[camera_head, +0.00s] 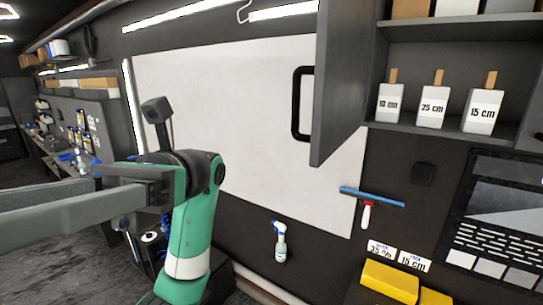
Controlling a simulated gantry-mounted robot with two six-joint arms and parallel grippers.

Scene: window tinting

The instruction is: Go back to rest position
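An arm of mine with a green link (193,235) stands bent in the left half of the view, in front of the wall. Grey links of mine come in from the left edge beside it. A small black block (156,111) sticks up above its dark joint. I cannot make out gripper fingers clearly on this arm, so I cannot tell open from shut. I see no held object. My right gripper is not in view.
A white panel (240,80) covers the wall behind the arm. An open cabinet door (342,75) juts out.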

